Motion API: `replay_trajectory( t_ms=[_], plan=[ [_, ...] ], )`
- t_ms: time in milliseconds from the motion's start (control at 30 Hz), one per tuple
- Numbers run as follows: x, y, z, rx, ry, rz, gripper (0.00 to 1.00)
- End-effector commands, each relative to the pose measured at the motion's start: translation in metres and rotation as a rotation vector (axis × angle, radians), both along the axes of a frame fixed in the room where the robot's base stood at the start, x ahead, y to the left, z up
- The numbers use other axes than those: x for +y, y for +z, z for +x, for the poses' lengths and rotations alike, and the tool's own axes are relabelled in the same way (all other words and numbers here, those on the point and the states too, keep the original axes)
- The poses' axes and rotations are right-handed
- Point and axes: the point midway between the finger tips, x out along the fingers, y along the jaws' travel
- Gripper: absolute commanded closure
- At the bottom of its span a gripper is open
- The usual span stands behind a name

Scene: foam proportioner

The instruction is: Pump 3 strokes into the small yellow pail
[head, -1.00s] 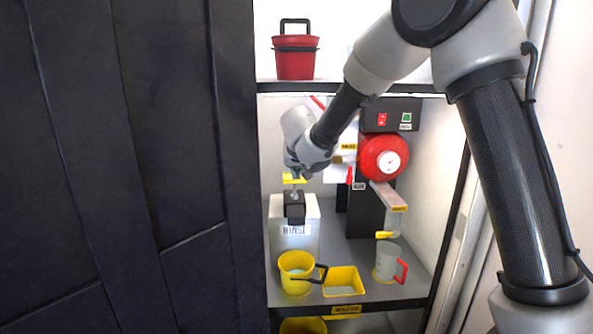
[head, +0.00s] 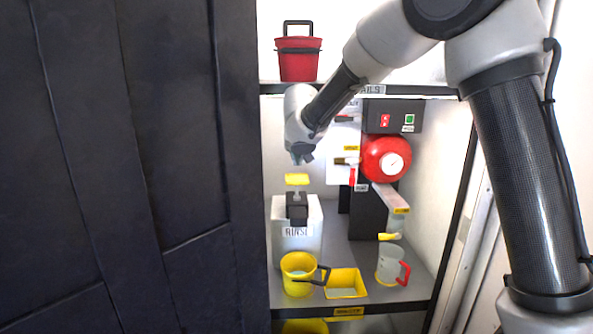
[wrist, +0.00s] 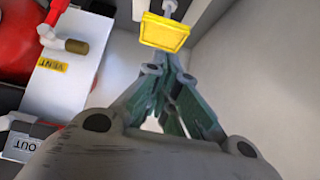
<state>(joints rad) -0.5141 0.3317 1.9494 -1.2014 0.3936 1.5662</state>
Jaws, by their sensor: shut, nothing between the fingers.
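The small yellow pail (head: 299,266) stands upright on the shelf with its dark handle hanging to the right; its inside shows poorly. Behind it stands a white box labelled RINSE (head: 283,215) with a pump on top. The pump's yellow press plate (head: 297,179) sits on a thin rod above a black collar. My gripper (head: 301,158) is shut and empty, just above the plate and apart from it. In the wrist view the shut fingers (wrist: 172,70) point towards the yellow plate (wrist: 165,33).
Right of the pail are a yellow square tray (head: 345,292) and a grey jug with red handle (head: 388,265). A red tank (head: 384,158) with gauge and valves stands behind. A red bucket (head: 299,66) is on the upper shelf. A dark door (head: 130,170) fills the left.

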Motion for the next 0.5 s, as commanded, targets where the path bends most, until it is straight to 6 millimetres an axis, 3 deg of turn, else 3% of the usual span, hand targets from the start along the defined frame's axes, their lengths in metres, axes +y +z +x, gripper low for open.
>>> replay_trajectory(
  t_ms=[233,500],
  plan=[
    [-0.001,-0.010,0.008,0.002,-0.001,-0.001,1.00],
    [-0.002,-0.044,0.043,0.002,-0.002,-0.001,1.00]
  ],
)
